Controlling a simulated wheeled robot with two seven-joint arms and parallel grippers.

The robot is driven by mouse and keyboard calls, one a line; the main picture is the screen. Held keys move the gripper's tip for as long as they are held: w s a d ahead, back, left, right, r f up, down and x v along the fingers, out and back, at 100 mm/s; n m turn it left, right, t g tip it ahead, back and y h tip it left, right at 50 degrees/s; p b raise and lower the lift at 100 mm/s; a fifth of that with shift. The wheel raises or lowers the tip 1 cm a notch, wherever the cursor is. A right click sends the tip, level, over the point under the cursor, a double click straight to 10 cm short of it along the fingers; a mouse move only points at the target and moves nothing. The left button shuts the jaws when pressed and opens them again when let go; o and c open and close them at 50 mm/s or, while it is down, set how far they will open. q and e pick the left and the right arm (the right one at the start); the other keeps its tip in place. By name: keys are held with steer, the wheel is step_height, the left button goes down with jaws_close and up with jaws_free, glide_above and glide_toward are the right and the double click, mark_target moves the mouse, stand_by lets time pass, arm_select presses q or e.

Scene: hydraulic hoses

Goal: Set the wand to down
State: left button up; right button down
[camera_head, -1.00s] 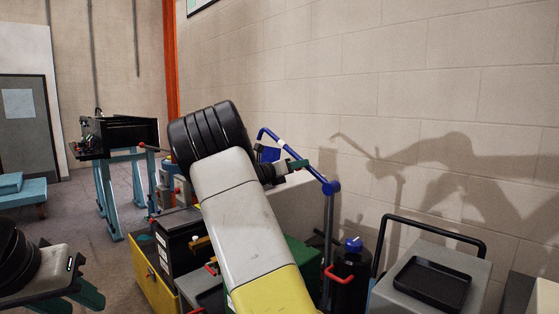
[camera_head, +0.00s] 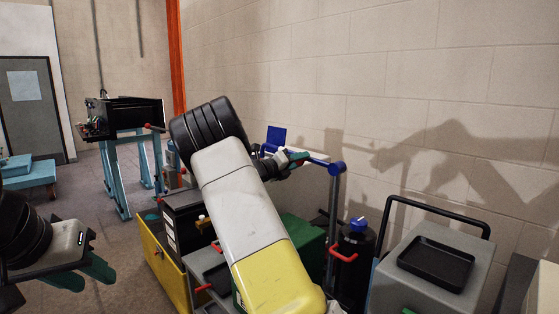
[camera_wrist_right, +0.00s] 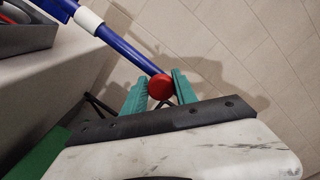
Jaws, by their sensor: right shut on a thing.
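The wand is a blue tube (camera_head: 319,161) on a pivot at the top of a grey post (camera_head: 333,205). In the right wrist view the blue tube (camera_wrist_right: 132,53) has a white band and a red knob (camera_wrist_right: 161,87). My right gripper (camera_head: 298,158) is at the wand, with its green fingers (camera_wrist_right: 160,88) shut on the red knob. My left gripper (camera_head: 84,284) is low at the left, open and empty.
A blue plate (camera_head: 276,137) stands behind the wand. A black cylinder with a blue cap (camera_head: 353,255) stands below the pivot. A grey cart with a black tray (camera_head: 436,263) is at the right. The wall (camera_head: 420,80) is close behind.

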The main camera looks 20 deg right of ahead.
steer(key=shift+f, duration=0.55)
steer(key=c, duration=1)
jaws_free()
steer(key=shift+d, duration=0.1)
steer(key=shift+c, duration=0.2)
steer(key=shift+r, duration=0.2)
steer(key=v, duration=0.7)
steer(key=shift+s+a, duration=0.2)
steer(key=shift+a, duration=0.15)
steer(key=shift+d, duration=0.1)
